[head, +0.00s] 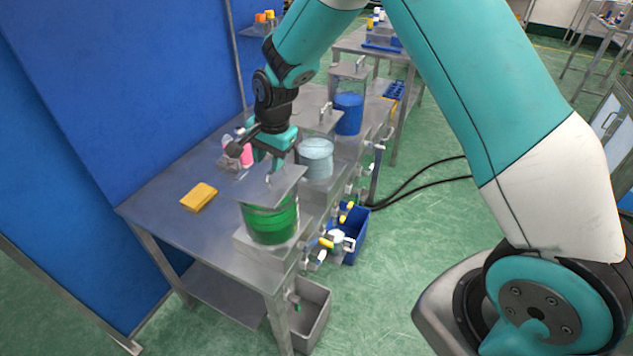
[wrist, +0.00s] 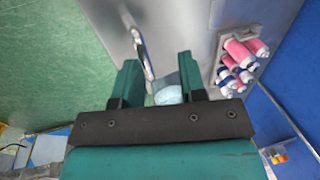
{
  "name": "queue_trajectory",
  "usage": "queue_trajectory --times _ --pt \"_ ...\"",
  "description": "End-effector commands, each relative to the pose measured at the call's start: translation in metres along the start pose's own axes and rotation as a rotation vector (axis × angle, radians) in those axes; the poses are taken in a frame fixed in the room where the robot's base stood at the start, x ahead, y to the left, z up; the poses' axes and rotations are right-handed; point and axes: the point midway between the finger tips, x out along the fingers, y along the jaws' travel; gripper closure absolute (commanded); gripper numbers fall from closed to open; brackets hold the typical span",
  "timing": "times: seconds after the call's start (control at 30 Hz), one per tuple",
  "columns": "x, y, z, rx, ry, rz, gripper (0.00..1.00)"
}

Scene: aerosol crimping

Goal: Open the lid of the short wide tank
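The green tank (head: 271,222) is short and wide and stands at the near end of the bench. A flat square metal lid (head: 286,182) covers it, with a small upright handle partly hidden under my gripper. My gripper (head: 273,165) is just above this lid, pointing down. In the wrist view its two fingers (wrist: 160,78) are apart, with nothing clearly held. A thin metal handle (wrist: 142,52) shows close beside the left finger; I cannot tell if they touch. A pale blue round shape shows between the fingers.
A light blue tank (head: 316,160) and a taller blue tank (head: 348,115) stand behind, both with handled lids. A yellow block (head: 199,197) and a rack of pink bottles (wrist: 235,62) are on the bench. A blue bin (head: 350,242) and valves line the right side.

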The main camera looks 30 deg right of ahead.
Motion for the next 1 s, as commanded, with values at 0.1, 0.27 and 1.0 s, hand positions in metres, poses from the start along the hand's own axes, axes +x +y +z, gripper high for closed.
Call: queue_trajectory --times 0.1,0.27,1.0 --pt "0.019 0.018 0.001 -0.003 -0.002 0.004 0.62" --pt "0.016 0.028 -0.001 -0.003 0.003 -0.007 0.62" --pt "-0.141 0.028 0.000 -0.002 0.003 -0.004 0.62"
